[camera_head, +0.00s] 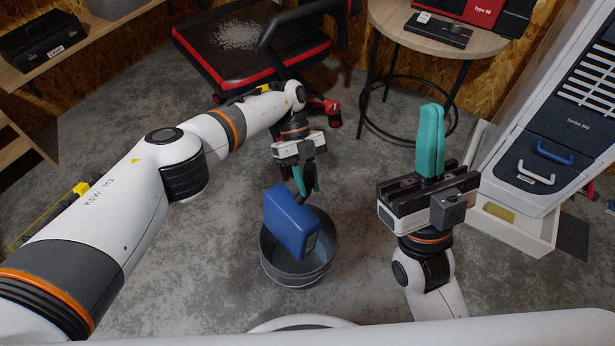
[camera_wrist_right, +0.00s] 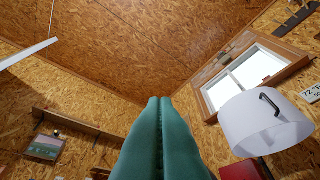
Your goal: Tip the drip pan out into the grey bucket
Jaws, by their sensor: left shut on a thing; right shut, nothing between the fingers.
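The blue drip pan (camera_head: 290,222) is steeply tilted above the grey bucket (camera_head: 290,274) in the head view. Its lower part overlaps the bucket's mouth; I cannot tell whether they touch. My left gripper (camera_head: 306,180) is shut on the pan at its upper edge, with the exact grip partly hidden. The bucket stands on the floor, and the pan hides part of its inside. My right gripper (camera_head: 431,138) is shut and empty, its teal fingers pointing up, to the right of the bucket. The fingers (camera_wrist_right: 161,130) also show pressed together in the right wrist view.
A black and red creeper-like platform (camera_head: 235,65) with pale granules on it stands at the back. A round table (camera_head: 395,22) is at the back right. A white and dark cabinet (camera_head: 560,130) stands at the right. The concrete floor around the bucket is largely clear.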

